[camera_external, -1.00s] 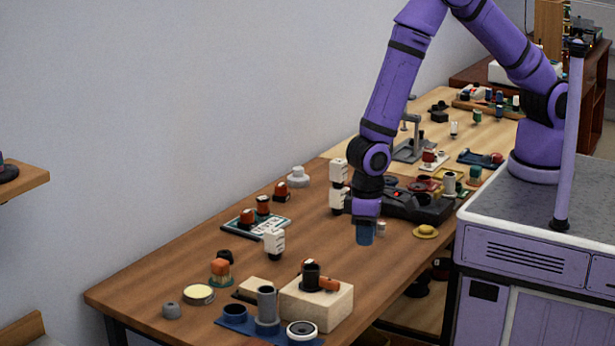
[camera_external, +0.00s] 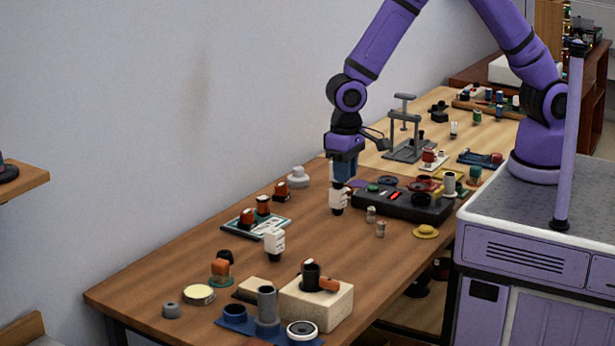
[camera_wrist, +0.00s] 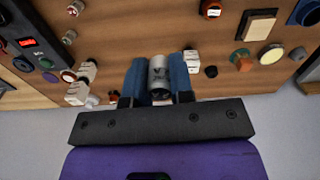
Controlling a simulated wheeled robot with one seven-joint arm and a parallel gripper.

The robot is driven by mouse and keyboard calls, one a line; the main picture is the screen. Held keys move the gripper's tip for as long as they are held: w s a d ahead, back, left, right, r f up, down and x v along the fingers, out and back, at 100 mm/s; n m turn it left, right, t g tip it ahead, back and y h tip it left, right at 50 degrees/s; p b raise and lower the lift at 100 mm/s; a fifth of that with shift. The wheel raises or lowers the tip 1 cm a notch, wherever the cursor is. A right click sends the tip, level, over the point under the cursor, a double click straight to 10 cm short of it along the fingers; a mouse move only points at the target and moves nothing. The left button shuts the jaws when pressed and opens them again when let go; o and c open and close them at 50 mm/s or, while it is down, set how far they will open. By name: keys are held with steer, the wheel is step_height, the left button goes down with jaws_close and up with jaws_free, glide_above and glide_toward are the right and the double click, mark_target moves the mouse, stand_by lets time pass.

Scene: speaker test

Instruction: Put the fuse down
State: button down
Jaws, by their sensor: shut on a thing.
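My gripper (camera_external: 343,176) hangs over the middle of the brown table, pointing down. The wrist view shows its two blue fingers (camera_wrist: 158,80) shut on a pale grey cylinder with dark marks, the fuse (camera_wrist: 159,72). The fuse lies between the fingers with its near end showing. In the external view I cannot make out the fuse apart from the fingers and the white block behind them. Two similar small cylinders stand on the table in front of the black device, one (camera_external: 371,213) behind the other (camera_external: 381,229).
The black device (camera_external: 408,204) is to the right. A teal-edged board (camera_external: 268,227) with red-topped parts lies left. Bare wood (camera_external: 325,243) lies in front.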

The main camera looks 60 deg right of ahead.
steer(key=w+d+m, duration=0.4)
steer(key=w+d, duration=0.2)
steer(key=d, duration=0.4)
steer(key=w+d+m, duration=0.3)
steer(key=w+d, duration=0.3)
steer(key=d, duration=0.4)
steer(key=w+d+m, duration=0.4)
steer(key=w+d, duration=0.2)
steer(key=d, duration=0.4)
steer(key=w+d+m, duration=0.1)
steer(key=d+m, duration=0.3)
steer(key=d, duration=1)
steer(key=f, duration=1.5)
steer(key=shift+w+a, duration=0.1)
steer(key=shift+a, duration=0.15)
steer(key=shift+w+f, duration=0.15)
steer(key=shift+f, duration=0.2)
glide_above(315, 174)
steer(key=shift+d+f, duration=0.15)
steer(key=shift+f, duration=2.4)
